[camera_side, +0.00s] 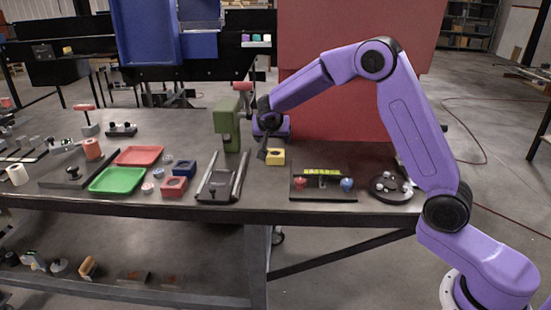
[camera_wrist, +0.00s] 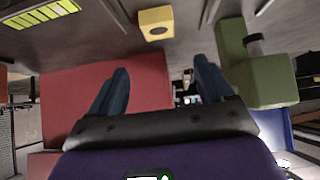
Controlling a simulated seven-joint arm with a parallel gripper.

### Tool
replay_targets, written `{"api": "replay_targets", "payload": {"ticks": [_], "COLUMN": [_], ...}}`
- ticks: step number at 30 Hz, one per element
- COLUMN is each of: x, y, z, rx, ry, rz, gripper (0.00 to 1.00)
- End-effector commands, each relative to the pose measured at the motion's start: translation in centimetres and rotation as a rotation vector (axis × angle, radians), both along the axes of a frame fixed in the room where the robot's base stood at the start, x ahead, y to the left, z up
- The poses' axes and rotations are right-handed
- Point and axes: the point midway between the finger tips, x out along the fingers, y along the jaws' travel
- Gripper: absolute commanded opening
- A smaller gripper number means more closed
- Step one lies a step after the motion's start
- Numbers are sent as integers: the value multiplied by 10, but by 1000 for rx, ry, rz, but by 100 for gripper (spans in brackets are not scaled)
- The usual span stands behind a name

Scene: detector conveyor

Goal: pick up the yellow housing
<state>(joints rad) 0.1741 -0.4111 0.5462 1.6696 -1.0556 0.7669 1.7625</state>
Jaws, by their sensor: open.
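The yellow housing (camera_side: 276,157) is a small block with a round dark hole in its top. It sits on the dark table, right of the green press-like fixture (camera_side: 228,128). In the wrist view the yellow housing (camera_wrist: 156,14) is near the top edge, beyond my fingertips and roughly midway between them. My gripper (camera_side: 263,153) is beside the housing on its left in the side view, a little above the table. In the wrist view my gripper (camera_wrist: 161,66) has its two fingers apart with nothing between them. Contact with the housing does not show.
The green fixture stands close to my gripper. A rail track (camera_side: 238,180) lies in front of it. A black fixture with a yellow strip (camera_side: 322,172) stands to the right. A red housing (camera_side: 173,188), blue housing (camera_side: 185,168), red tray (camera_side: 139,155) and green tray (camera_side: 117,180) lie left.

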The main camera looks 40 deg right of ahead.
Motion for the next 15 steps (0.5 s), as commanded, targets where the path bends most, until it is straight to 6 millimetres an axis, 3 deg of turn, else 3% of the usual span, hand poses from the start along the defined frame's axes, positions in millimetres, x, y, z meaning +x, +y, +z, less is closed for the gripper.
{"api": "replay_targets", "payload": {"ticks": [15], "x": [44], "y": [-47], "z": [-66], "rx": [0], "ry": [4], "rz": [-3], "gripper": [81]}}
